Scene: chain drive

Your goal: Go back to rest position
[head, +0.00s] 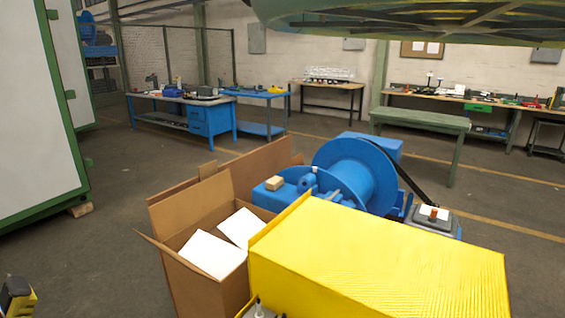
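My gripper and arm do not show clearly in the head view. The chain drive stands in the foreground. It has a blue drum (354,176) with a round flange, and a large yellow cover (385,262) lies in front of it. A dark belt or chain (413,187) runs down from the drum on its right side. A small grey box (433,218) with an orange knob on top stands at the right of the drum. A small tan block (275,183) rests on the blue housing.
An open cardboard box (198,252) with white sheets stands left of the yellow cover. A green-framed white cabinet (35,110) is at the left. A green bench (420,121) and blue workbenches (197,118) stand behind. A green structure (420,18) hangs overhead.

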